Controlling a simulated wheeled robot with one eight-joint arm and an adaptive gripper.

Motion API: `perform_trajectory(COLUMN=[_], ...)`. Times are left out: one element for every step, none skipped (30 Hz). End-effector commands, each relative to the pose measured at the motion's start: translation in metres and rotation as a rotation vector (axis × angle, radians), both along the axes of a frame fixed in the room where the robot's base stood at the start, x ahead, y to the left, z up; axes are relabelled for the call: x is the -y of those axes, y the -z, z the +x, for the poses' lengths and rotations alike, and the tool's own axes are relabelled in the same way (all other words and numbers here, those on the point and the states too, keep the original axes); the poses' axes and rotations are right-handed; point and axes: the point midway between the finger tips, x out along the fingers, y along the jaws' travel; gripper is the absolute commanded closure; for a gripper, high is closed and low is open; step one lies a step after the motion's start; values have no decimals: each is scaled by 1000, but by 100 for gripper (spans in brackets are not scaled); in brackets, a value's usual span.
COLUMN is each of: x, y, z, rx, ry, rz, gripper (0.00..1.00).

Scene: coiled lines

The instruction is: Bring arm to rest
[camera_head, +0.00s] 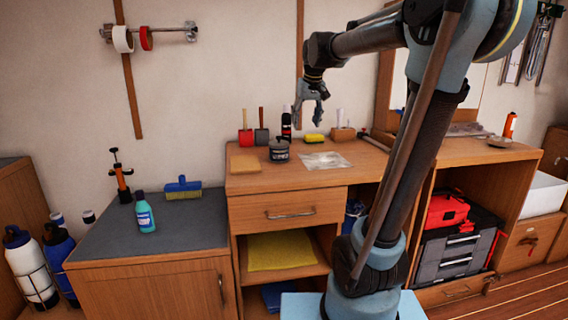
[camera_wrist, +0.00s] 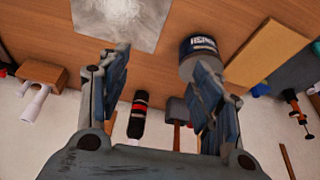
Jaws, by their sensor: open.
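My gripper (camera_head: 312,117) is open and empty in the head view, hanging in the air above the wooden cabinet top (camera_head: 365,173). In the wrist view its two fingers (camera_wrist: 158,100) stand apart with nothing between them but the view of the worktop and wall beyond. My arm is bent, rising from the lower right and reaching left to the gripper. A dark pot (camera_head: 279,152) stands on the cabinet top below and to the left of the gripper; its labelled side shows in the wrist view (camera_wrist: 198,44) partly behind a finger.
A clear sheet (camera_head: 325,160), a tan board (camera_head: 245,164), a black spray can (camera_head: 286,127), a yellow sponge (camera_head: 314,138) and a wooden block (camera_head: 343,134) occupy the worktop. The air around the gripper is clear.

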Motion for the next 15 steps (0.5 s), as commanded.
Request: perform_trajectory(x=[8, 13, 19, 24, 29, 35, 39, 44, 49, 53, 57, 62, 66, 69, 74], y=[8, 14, 21, 28, 35, 44, 51, 58, 68, 75, 83, 93, 101, 109, 120], z=[-14, -23, -36, -45, -56, -69, -78, -88, -101, -111, -121, -134, -143, -153, -165], rx=[-6, -10, -14, -19, -24, -31, -36, -41, -46, -51, -56, -62, -67, -72, -77], ry=[12, 18, 28, 36, 44, 54, 61, 69, 80, 87, 94, 104, 112, 121, 130], rz=[-2, -3, -4, -4, -6, -7, -8, -9, -9, -10, -11, -13, -13, -15, -15], gripper=[41, 41, 41, 41, 41, 41, 41, 41, 41, 41, 41, 41, 41, 41, 41])
